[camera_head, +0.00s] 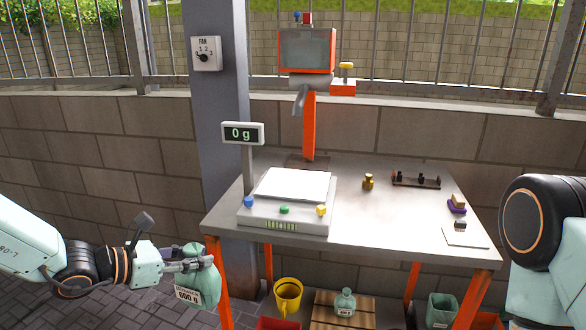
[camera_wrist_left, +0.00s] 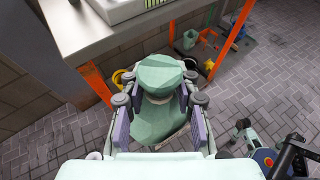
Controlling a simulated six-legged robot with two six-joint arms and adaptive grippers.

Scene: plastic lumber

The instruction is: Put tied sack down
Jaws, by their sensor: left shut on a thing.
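The metal table (camera_head: 390,225) bears a scale (camera_head: 290,187) whose display (camera_head: 243,133) reads 0 g. The tabletop's middle is mostly clear; small weights and blocks lie at the right. Below are a yellow pot (camera_head: 288,293), another green sack (camera_head: 345,303) on a wooden pallet, and a green bin (camera_head: 441,309).

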